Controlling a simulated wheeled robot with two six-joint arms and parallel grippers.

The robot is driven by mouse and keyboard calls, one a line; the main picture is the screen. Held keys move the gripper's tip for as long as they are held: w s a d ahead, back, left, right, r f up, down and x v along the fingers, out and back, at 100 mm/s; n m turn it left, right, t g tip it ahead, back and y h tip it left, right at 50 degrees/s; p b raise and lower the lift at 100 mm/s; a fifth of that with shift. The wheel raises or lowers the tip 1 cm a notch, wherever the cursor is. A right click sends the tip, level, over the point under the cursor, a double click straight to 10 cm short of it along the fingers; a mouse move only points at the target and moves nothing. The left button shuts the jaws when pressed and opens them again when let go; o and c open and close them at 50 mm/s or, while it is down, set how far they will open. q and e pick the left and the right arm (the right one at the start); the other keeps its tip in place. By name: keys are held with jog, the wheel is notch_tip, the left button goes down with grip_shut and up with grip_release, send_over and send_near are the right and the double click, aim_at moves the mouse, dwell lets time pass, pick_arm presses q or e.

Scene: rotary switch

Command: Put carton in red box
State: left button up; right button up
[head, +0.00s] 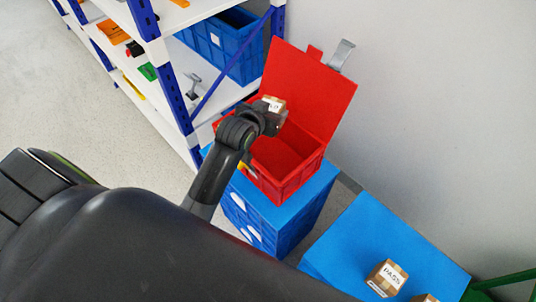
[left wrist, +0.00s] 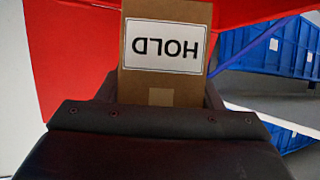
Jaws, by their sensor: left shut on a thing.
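A small brown carton (head: 275,103) with a white label is held in my left gripper (head: 268,118) over the red box. In the left wrist view the carton (left wrist: 163,80) shows its label, HOLD, upside down between the fingers. The red box (head: 290,180) stands open on a blue crate stack, its lid (head: 312,95) raised at the back. The part of its inside that shows looks empty; the arm and gripper hide its left part. Red surfaces of the box or lid (left wrist: 75,55) fill the left and top of the wrist view. My right gripper is not in view.
Another blue surface (head: 350,240) at the lower right bears a carton marked PASS (head: 386,278) and part of a second one (head: 425,298). A shelf rack (head: 185,110) with a blue bin (head: 222,45) stands left of the red box. A grey wall is behind the box.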

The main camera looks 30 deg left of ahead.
pick_arm(q)
jog(key=shift+w+f, duration=0.1)
jog(key=shift+f, duration=0.25)
notch_tip(320, 180, down, 6)
jog(key=shift+f, duration=0.1)
notch_tip(320, 180, down, 3)
jog(key=shift+f, duration=0.15)
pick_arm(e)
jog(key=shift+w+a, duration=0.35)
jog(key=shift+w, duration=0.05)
pick_arm(q)
jog(key=shift+f+b, duration=0.35)
jog(key=shift+f, duration=0.25)
jog(key=o, duration=1.1)
jog(key=shift+d+f, duration=0.1)
jog(key=shift+f, duration=0.1)
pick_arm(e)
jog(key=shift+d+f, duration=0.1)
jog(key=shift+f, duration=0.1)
